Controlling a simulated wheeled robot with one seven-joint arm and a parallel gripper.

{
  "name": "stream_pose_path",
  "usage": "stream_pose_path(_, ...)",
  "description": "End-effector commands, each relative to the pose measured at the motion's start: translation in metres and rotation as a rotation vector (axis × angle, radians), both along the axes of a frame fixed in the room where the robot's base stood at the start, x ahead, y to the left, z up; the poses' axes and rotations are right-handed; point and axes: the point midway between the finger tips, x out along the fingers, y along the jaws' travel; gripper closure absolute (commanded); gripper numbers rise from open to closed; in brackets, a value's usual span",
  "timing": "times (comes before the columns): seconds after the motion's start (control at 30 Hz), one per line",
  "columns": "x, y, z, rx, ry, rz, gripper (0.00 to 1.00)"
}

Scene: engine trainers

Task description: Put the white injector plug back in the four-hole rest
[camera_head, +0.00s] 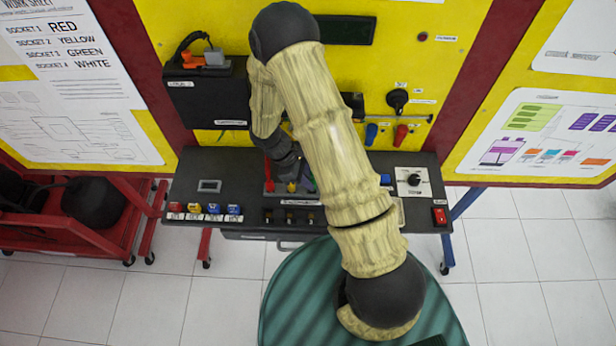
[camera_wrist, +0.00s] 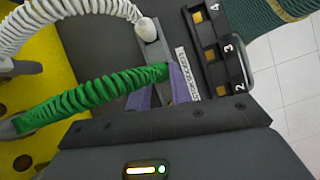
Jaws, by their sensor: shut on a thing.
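My gripper (camera_wrist: 158,88) has purple fingers and is shut on the green plug (camera_wrist: 161,72) at the end of a coiled green cable. The white plug (camera_wrist: 146,29), on a coiled white cable, sits at the far end of the grey rest (camera_wrist: 163,47), apart from my fingers. In the head view, the rest (camera_head: 270,193) is on the bench beside my gripper (camera_head: 304,180), with a red plug (camera_head: 268,170) and a yellow plug (camera_head: 291,187) at it. My arm hides part of it. How deep the plugs sit cannot be told.
Numbered sockets (camera_wrist: 216,50) with orange insides lie beside the rest. The black bench (camera_head: 185,190) carries coloured blocks (camera_head: 205,211) at its left front and a red switch (camera_head: 439,215) at its right. A yellow panel (camera_head: 460,20) stands behind; a red trolley (camera_head: 130,235) is at left.

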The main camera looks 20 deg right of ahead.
Motion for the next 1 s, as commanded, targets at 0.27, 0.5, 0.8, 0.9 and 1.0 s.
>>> stream_pose_path(0.27,0.000,0.000,-0.004,0.000,0.000,0.000,1.00)
stream_pose_path(0.5,0.000,0.000,-0.007,0.000,0.000,0.000,1.00)
stream_pose_path(0.8,0.000,0.000,-0.010,0.000,0.000,0.000,1.00)
stream_pose_path(0.9,0.000,0.000,-0.012,0.000,0.000,0.000,1.00)
stream_pose_path(1.0,0.000,0.000,-0.013,0.000,0.000,0.000,1.00)
